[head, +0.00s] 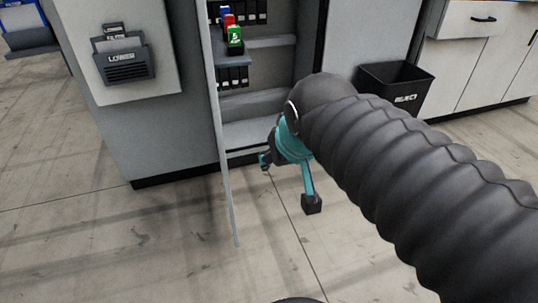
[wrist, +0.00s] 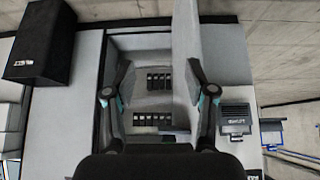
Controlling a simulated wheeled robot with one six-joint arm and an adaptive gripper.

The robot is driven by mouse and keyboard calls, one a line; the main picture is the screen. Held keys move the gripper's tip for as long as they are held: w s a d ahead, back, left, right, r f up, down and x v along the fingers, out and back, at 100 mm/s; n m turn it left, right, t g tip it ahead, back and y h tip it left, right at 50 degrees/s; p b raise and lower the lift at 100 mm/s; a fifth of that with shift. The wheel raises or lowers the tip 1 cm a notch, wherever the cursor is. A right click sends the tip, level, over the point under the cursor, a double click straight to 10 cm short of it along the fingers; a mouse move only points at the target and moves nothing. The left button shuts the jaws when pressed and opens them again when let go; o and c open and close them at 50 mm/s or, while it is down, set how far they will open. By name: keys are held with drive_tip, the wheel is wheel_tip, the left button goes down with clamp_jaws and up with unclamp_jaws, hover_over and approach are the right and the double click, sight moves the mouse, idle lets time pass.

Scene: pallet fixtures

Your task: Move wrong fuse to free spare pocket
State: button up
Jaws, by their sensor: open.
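Three coloured fuses stand in a line on an upper ledge inside the open cabinet in the head view: a blue fuse (head: 224,11), a red fuse (head: 229,20) and a green fuse (head: 235,36). I cannot tell which one is wrong. A row of black blocks (head: 233,77) sits below them, and another black row (head: 249,13) is above. Both rows show in the wrist view (wrist: 159,81), where I cannot make out coloured fuses or a free pocket. My gripper (head: 288,182) is open and empty, outside the cabinet and below the fuses; in the wrist view its fingers (wrist: 158,95) are spread wide.
The cabinet door (head: 222,150) stands open edge-on left of my gripper. A black reject bin (head: 397,88) stands right of the cabinet. A dark document holder (head: 124,60) hangs on the grey panel at left. The floor in front is clear.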

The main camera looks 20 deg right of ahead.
drive_tip(key=s+f+g, duration=0.1)
drive_tip(key=s+f, duration=0.4)
drive_tip(key=s, duration=0.1)
drive_tip(key=shift+a+f, duration=0.25)
drive_tip(key=shift+a, duration=0.05)
idle(0.8)
